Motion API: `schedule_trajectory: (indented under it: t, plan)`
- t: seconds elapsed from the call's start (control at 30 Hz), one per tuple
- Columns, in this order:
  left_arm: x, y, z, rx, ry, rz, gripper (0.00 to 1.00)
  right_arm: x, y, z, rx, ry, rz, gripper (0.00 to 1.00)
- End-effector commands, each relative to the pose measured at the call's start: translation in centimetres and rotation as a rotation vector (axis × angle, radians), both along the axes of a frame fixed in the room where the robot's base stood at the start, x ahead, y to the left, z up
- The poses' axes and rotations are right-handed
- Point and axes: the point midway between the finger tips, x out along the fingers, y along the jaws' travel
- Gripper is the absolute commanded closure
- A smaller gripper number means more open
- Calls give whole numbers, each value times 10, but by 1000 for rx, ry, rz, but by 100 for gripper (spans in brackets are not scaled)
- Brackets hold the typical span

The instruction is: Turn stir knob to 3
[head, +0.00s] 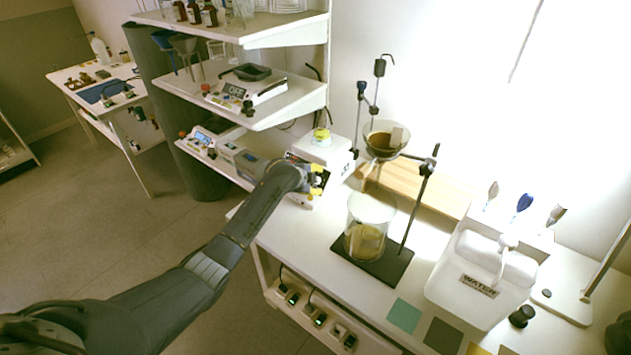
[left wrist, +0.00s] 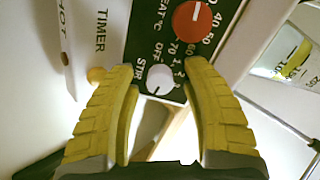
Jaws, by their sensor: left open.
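The stir knob (left wrist: 159,79) is small, round and white. It sits on a dark green panel marked STIR, with OFF and small numbers around it. I cannot read which mark it points at. My left gripper (left wrist: 160,84) has yellow ribbed fingers, open, one on each side of the knob; I cannot tell whether they touch it. In the head view, my left gripper (head: 318,183) is at the front of the white stirrer unit (head: 330,151), and the knob is hidden there. My right gripper is not in view.
A glass vessel (head: 367,228) and a funnel stand are to the right. Shelves overhang behind.

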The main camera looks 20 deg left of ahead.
Motion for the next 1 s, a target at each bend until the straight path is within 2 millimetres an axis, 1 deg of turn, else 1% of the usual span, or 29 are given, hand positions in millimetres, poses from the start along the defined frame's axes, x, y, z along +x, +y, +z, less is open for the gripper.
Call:
schedule_trajectory:
  t: [0.13,0.5,0.57,0.83,1.0]
  plan:
    - [0,0,0,0,0,0,52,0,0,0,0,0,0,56]
    - [0,0,0,-1,0,0,95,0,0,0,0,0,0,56]
    - [0,0,0,-1,0,0,100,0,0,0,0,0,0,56]
    - [0,-1,0,-7,2,5,100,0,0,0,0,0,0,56]
    - [0,-1,0,-43,15,36,100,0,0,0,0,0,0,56]
